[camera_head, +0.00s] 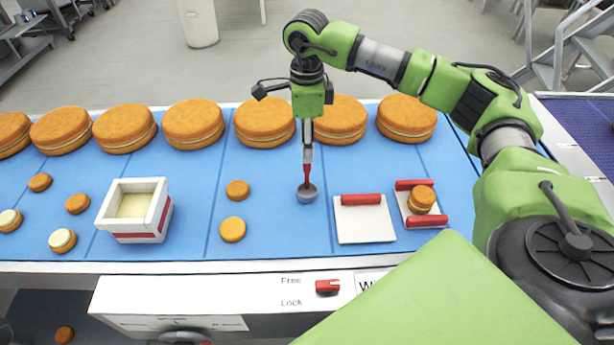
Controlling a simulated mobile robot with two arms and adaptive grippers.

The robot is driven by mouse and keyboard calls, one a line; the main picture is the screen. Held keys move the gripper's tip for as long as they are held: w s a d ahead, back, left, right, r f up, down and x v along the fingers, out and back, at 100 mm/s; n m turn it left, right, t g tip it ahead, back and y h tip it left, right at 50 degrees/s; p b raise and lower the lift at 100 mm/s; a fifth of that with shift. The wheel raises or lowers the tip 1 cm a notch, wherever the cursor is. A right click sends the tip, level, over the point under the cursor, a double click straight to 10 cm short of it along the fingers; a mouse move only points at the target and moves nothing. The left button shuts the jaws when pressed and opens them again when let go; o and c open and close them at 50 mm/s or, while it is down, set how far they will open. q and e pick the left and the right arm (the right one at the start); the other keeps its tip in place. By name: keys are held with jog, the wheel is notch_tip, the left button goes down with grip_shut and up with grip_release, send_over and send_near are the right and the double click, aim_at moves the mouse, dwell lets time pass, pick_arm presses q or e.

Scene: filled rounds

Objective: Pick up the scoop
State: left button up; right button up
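The scoop (307,192) is a small grey round bowl with a red upright handle. It is at the middle of the blue belt, between the small rounds and the white pads. My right gripper (308,158) points straight down over the scoop, with its fingers at the red handle. I see the fingers edge-on as one narrow shape, so their gap is hidden. I cannot tell whether they grip the handle or whether the bowl rests on the belt. My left gripper is not in view.
A white box (112,213) with cream filling stands at the left of the belt (270,185). Small rounds (232,230) lie about it. Large filled rounds (194,122) line the far edge. White pads (365,225) with red bars lie right, one bearing a small round (422,197).

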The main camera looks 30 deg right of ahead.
jog(key=shift+f, duration=0.8)
grip_shut()
jog(key=shift+r, duration=0.1)
